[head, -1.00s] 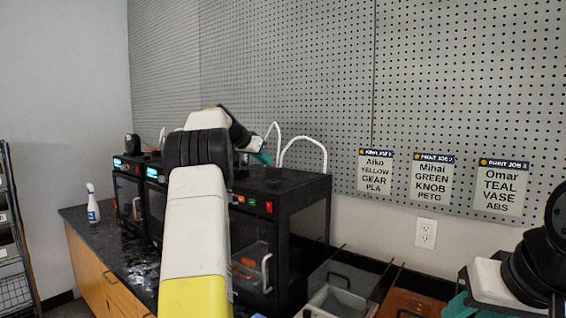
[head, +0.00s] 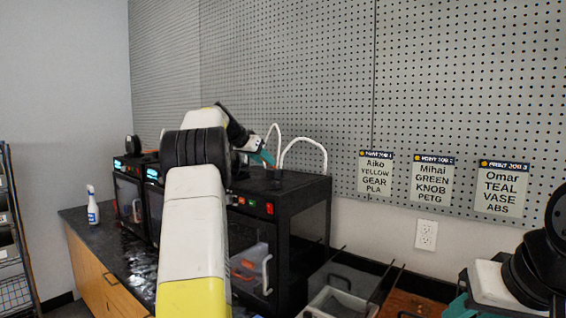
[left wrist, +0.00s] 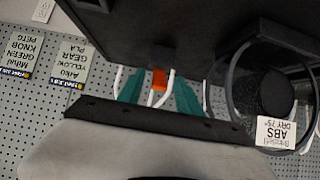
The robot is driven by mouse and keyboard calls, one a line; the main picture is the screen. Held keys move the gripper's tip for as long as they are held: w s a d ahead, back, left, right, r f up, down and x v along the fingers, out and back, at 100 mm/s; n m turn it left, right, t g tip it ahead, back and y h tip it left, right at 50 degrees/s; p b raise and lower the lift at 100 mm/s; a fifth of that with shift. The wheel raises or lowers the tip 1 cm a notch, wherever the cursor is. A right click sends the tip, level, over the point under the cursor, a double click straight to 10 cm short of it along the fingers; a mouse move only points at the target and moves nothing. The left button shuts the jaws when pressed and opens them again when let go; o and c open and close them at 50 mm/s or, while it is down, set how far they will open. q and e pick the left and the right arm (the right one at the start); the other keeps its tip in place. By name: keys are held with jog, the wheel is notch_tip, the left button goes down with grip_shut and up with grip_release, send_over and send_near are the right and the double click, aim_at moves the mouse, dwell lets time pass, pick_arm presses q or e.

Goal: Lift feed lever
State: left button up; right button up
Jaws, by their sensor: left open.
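My left gripper (head: 267,160) reaches over the top of the nearest black printer (head: 305,192), beside white filament tubes. In the left wrist view its two teal fingers (left wrist: 158,92) are apart. A small orange-red piece (left wrist: 159,79), which looks like the feed lever, shows in the gap between them. I cannot tell whether either finger touches it. The lever is not distinguishable in the head view. My right arm's white wrist and a teal part (head: 460,304) show at the lower right; its fingers cannot be made out.
White tubes (head: 305,143) arch above the printer. A spool holder (left wrist: 240,85) with a dark spool and an ABS label (left wrist: 277,133) is close to the gripper. Print job signs (head: 376,172) hang on the pegboard. Trays (head: 340,302) stand right of the printer; a spray bottle (head: 93,212) is far left.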

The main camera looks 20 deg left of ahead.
pick_arm(q)
jog(key=v, duration=0.6)
jog(key=shift+s+r, duration=0.2)
jog(key=shift+s, duration=0.05)
jog(key=shift+a, duration=0.1)
